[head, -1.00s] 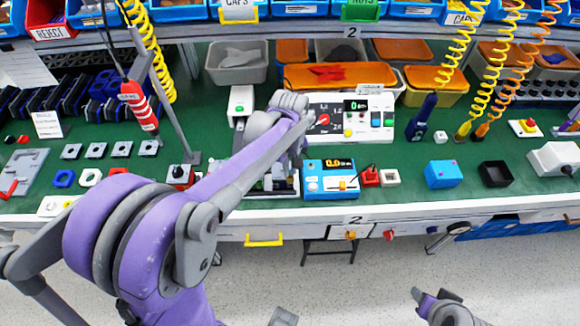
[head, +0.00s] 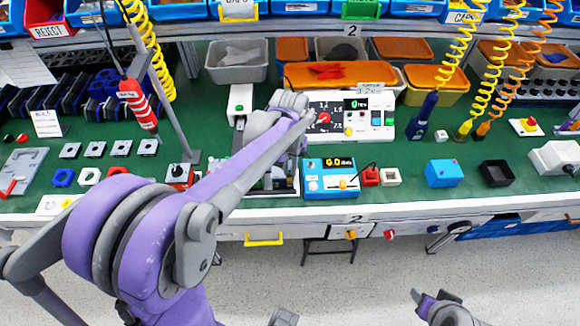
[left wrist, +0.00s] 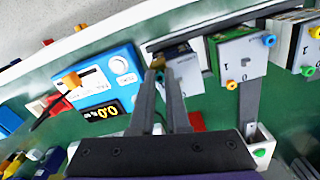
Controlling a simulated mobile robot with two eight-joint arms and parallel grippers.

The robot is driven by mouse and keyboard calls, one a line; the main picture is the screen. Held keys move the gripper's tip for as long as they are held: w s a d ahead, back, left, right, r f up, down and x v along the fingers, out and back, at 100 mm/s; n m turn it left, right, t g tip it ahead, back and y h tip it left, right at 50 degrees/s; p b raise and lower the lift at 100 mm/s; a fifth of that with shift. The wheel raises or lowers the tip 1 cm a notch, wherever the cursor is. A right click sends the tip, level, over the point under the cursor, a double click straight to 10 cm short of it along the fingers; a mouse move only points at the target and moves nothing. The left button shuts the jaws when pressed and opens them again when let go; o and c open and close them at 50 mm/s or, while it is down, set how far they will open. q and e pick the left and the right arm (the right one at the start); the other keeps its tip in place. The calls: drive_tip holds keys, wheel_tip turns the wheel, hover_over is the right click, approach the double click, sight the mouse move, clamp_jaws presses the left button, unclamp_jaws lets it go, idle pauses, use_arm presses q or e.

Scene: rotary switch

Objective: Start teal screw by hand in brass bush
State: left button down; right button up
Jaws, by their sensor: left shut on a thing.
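My left gripper (left wrist: 163,78) points at the fixture on the bench, and its two narrow fingers are close together. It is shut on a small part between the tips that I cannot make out. A brownish surface shows just beyond the tips. I cannot tell the brass bush apart. In the head view my left arm hides most of the fixture (head: 283,184). My right gripper (head: 424,299) is low at the right, off the bench.
A blue tester (head: 330,188) reading about 0.0 stands right of the fixture, with a white control panel (head: 372,104) behind. A red block (head: 370,176), a blue box (head: 443,173) and a black tray (head: 496,173) stand farther right. Green bench top (head: 415,190) is clear between.

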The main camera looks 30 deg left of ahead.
use_arm(q)
drive_tip(key=m, duration=0.4)
drive_tip(key=shift+m, duration=0.9)
drive_tip(key=m, duration=0.3)
drive_tip(key=shift+f, duration=0.1)
drive_tip(key=m, duration=0.2)
drive_tip(key=shift+m, duration=0.4)
drive_tip(key=shift+m, duration=1)
drive_tip(key=m, duration=0.3)
drive_tip(key=shift+m, duration=0.3)
